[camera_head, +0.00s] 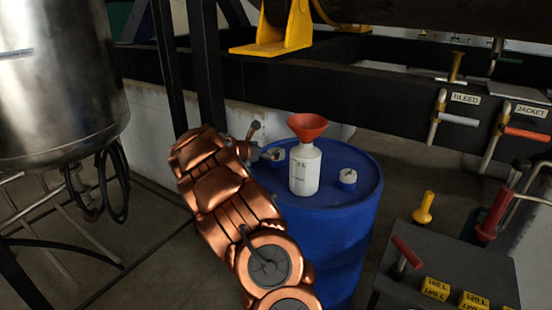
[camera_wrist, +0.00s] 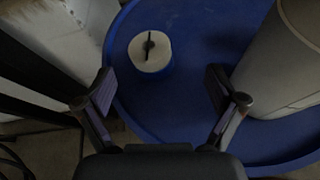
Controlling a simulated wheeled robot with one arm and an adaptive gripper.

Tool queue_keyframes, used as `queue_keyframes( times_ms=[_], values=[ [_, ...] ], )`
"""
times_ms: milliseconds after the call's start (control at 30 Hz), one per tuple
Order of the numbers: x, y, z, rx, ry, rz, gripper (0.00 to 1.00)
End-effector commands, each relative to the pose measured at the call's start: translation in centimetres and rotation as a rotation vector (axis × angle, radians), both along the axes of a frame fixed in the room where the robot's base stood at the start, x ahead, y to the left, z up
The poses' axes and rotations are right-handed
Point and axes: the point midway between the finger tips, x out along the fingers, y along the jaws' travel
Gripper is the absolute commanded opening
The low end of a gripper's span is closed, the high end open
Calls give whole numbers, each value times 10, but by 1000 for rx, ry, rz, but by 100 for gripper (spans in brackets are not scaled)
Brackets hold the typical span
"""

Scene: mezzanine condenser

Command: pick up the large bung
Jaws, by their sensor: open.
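In the head view a bung (camera_head: 275,153) beside my gripper is partly hidden and looks like the same one. Another bung (camera_head: 348,178) stands on the drum's right side. I cannot tell their sizes surely. My gripper (camera_wrist: 160,88) is open and empty, its fingers apart, with the wrist-view bung beyond the fingertips and left of centre.
A white bottle (camera_head: 305,170) with a red funnel (camera_head: 308,126) stands on the drum between the two bungs, close to my right finger. A steel tank (camera_head: 55,90) is at left. Black posts rise behind my arm. A dark stand with levers (camera_head: 445,265) is at right.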

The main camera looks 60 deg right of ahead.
Motion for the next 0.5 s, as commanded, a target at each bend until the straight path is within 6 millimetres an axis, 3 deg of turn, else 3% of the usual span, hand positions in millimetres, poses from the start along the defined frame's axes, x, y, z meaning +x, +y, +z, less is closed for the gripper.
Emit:
queue_keyframes(
  times_ms=[33,200,500],
  values=[
    [5,-9,-12,-2,31,28,94],
    [16,-24,-29,-14,104,93,94],
    [20,-39,-37,-16,123,113,94]
  ],
)
